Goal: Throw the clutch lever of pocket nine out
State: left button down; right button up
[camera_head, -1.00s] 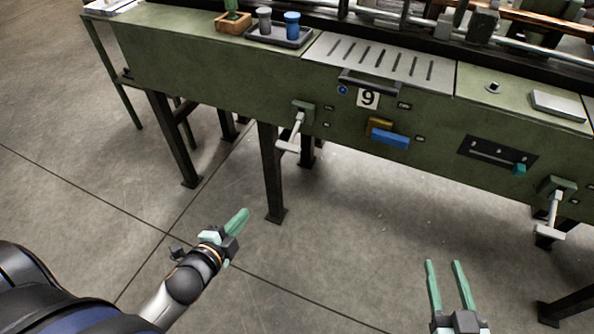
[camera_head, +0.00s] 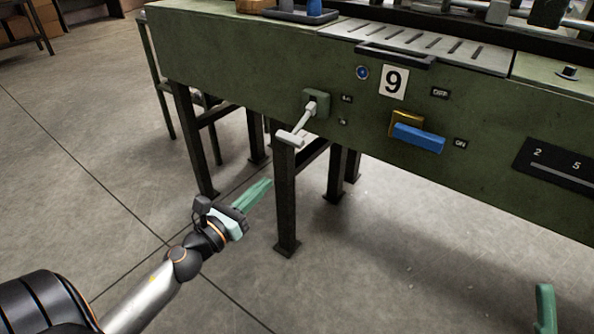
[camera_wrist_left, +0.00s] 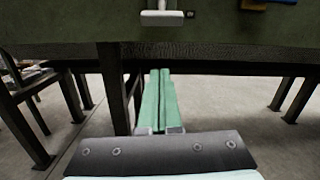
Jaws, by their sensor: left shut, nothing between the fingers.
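The clutch lever (camera_head: 300,124) of pocket nine is a pale metal arm with a crossbar handle, hanging tilted down and left from a green block on the bench front. In the left wrist view the green fingers (camera_wrist_left: 159,75) lie together, pointing toward the bench. One green finger of my right gripper (camera_head: 545,305) shows at the lower right; its other finger is hidden.
A blue handle (camera_head: 418,138) on a yellow mount sits below the number plate, beside small tags. A dark bar handle (camera_head: 395,55) and a blue button (camera_head: 362,72) are above. A dark bench leg (camera_head: 286,200) stands just right of my left gripper. The floor in front is clear.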

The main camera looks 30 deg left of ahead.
pick_arm(q)
jog(key=shift+w+d+f+m, duration=0.15)
jog(key=shift+w+m, duration=0.05)
jog(key=shift+m, duration=0.5)
pick_arm(e)
jog(key=shift+s+d+r+n+y, duration=0.1)
jog(key=shift+s+d+n+y, duration=0.15)
jog(key=shift+n+y, duration=0.25)
pick_arm(q)
jog(key=shift+w, duration=0.1)
pick_arm(e)
jog(key=shift+a, duration=0.1)
pick_arm(q)
jog(key=p, duration=0.3)
send_near(303, 122)
jog(key=w+f, duration=0.4)
jog(key=shift+f, duration=0.1)
pick_arm(e)
jog(key=r, duration=0.3)
jog(key=shift+s+d+r, duration=0.15)
jog(key=shift+d, duration=0.05)
pick_arm(q)
jog(key=shift+s+r+p, duration=0.1)
jog(key=shift+r+p, duration=0.2)
jog(key=shift+p, duration=0.7)
pick_arm(e)
jog(key=shift+d+r, duration=0.2)
jog(key=shift+r, duration=1.05)
